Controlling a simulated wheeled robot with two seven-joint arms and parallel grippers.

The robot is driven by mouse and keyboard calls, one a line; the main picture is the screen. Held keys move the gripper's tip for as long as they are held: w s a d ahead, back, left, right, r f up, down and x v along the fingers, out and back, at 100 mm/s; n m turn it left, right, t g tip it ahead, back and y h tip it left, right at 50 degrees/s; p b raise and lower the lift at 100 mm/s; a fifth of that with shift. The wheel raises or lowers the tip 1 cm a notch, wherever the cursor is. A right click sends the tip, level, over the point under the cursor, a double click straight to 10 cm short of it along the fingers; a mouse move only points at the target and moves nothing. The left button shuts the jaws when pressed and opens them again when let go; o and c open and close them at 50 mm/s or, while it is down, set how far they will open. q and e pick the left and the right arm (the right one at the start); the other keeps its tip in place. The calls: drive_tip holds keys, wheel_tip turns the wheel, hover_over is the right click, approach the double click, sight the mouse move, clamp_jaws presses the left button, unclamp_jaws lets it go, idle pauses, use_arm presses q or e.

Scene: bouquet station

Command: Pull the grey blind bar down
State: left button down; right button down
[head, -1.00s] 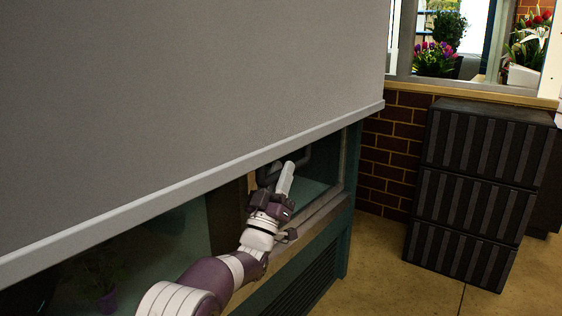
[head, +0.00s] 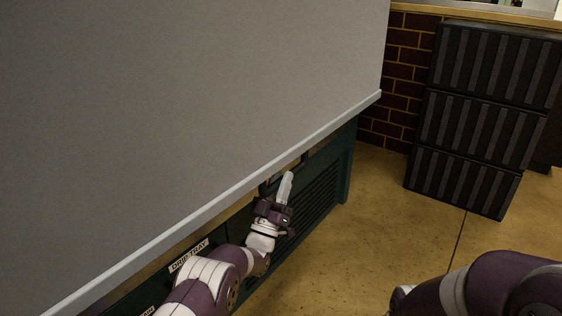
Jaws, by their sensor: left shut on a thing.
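The grey blind bar (head: 215,206) is the pale strip along the bottom edge of the large grey blind (head: 190,100). It runs slantwise from the lower left to the right of the head view. Most of the handle is hidden by the gripper. My right arm shows at the lower right, but its gripper is out of view.
Below the bar is a dark green cabinet (head: 347,168) with a slatted vent (head: 318,195) and a "DRIP TRAY" label (head: 189,255). Black ribbed crates (head: 480,120) are stacked at the right by a brick wall (head: 402,60). The floor (head: 360,220) between is clear.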

use_arm(q)
drive_tip(key=shift+f, duration=1.15)
use_arm(e)
drive_tip(key=shift+w, duration=0.6)
drive_tip(key=shift+f, duration=0.1)
use_arm(q)
drive_tip(key=c, duration=1)
unclamp_jaws()
drive_tip(key=shift+f, duration=0.1)
drive_tip(key=shift+s, duration=0.1)
drive_tip(key=p+v, duration=0.5)
drive_tip(key=v, duration=0.7)
drive_tip(key=shift+s+a+f+p, duration=0.15)
drive_tip(key=shift+s+p, duration=0.05)
drive_tip(key=shift+p, duration=0.2)
use_arm(e)
wheel_tip(320, 180, up, 6)
drive_tip(key=shift+f, duration=0.1)
